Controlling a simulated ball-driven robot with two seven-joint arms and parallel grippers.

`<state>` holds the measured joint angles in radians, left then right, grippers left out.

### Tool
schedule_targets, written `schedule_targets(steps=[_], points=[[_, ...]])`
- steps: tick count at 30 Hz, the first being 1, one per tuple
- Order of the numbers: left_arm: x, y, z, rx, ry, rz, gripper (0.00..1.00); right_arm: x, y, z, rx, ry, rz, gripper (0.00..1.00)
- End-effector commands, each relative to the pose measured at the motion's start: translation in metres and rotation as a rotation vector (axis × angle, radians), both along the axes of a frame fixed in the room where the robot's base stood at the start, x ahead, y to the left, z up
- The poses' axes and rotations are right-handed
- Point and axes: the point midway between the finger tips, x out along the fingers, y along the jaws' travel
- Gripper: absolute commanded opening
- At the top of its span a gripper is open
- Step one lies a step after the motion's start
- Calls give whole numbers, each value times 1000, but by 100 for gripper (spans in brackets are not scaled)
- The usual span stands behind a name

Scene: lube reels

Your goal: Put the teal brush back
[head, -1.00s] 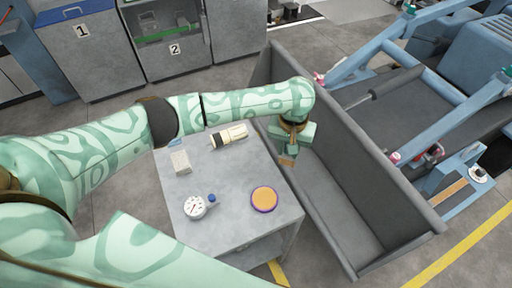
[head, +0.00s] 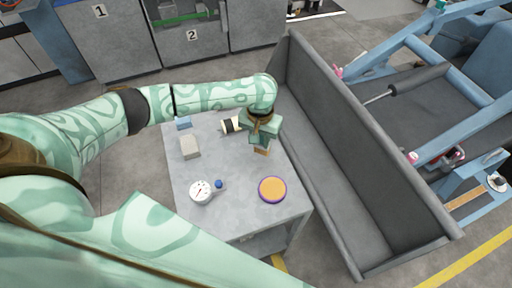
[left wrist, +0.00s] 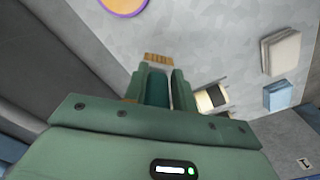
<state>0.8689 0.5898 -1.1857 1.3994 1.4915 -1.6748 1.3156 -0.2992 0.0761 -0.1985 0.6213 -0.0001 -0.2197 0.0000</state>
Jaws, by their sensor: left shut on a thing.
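My left gripper (head: 261,138) is over the back right part of the grey table, pointing down. It is shut on the teal brush, whose teal handle shows between the fingers in the left wrist view (left wrist: 156,90). The brush's tan bristles (left wrist: 158,58) stick out beyond the fingertips and also show below the gripper in the head view (head: 262,151). I cannot tell whether the bristles touch the table. My right gripper is out of view.
The table (head: 232,209) holds a white-and-black cylinder (head: 228,125), a pale block (head: 190,147), a blue block (head: 183,123), a gauge (head: 200,190), a small blue-capped item (head: 218,184) and an orange disc with purple rim (head: 272,189). A deep grey trough (head: 345,205) stands right of the table.

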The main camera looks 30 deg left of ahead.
Motion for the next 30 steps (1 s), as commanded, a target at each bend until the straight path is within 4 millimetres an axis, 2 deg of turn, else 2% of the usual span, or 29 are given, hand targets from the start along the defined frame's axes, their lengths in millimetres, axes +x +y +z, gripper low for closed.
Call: schedule_targets(steps=[3,7,18,19,21,30], points=[[-3,14,-19,3,2,4,0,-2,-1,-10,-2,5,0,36],[-3,13,-45,2,2,1,0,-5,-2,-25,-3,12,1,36],[-3,13,-47,3,0,0,0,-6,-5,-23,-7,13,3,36],[-3,13,-48,2,0,0,30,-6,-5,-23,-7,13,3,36],[-3,13,-47,2,0,0,49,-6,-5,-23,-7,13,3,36],[-2,13,-46,3,-1,0,49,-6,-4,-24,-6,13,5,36]])
